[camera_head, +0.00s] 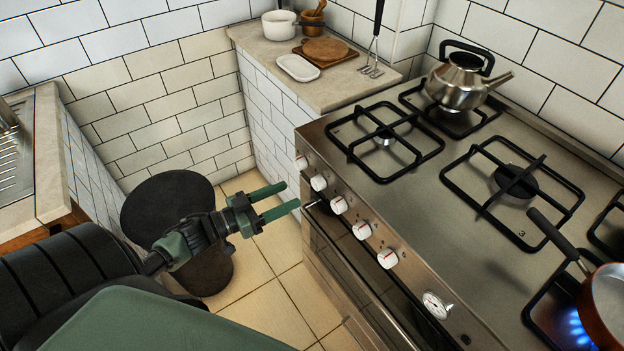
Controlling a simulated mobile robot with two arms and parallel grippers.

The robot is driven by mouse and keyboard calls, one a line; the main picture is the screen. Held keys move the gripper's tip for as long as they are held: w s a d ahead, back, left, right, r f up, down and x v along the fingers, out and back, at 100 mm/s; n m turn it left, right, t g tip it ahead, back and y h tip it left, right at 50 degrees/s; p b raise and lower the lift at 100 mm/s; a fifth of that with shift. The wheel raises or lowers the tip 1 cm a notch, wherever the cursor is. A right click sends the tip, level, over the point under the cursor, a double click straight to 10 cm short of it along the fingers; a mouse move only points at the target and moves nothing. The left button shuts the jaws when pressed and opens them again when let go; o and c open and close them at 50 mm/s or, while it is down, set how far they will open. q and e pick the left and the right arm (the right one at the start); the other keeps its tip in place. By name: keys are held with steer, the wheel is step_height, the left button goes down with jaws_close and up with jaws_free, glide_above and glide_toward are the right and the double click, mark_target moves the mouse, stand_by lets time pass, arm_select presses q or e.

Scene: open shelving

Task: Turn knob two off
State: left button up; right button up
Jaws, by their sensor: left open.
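The stove front carries a row of white knobs. From the back they are the first knob (301,162), a second (319,182), a third (339,205) and others (362,230) nearer me, (387,259) the nearest. I cannot read which one is labelled two. My left gripper (290,195) has green fingers, spread and empty. It is to the left of the knobs in the picture, pointing at the stove front, apart from them as far as I can tell. My right gripper is not in view.
A blue flame (578,328) burns under a copper pan (608,300) at the lower right. A steel kettle (462,80) stands on a back burner. A dial (436,305) sits near the oven handle (360,285). A dark round bin (165,205) stands on the floor behind my left arm.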

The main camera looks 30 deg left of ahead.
mark_target(313, 184)
arm_select(q)
steer(key=x, duration=0.6)
steer(key=shift+w+d+r, duration=0.1)
steer(key=shift+d+r, duration=0.05)
steer(key=shift+d, duration=0.1)
steer(key=shift+w+d, duration=0.25)
steer(key=shift+w, duration=0.25)
steer(key=c, duration=0.9)
jaws_close()
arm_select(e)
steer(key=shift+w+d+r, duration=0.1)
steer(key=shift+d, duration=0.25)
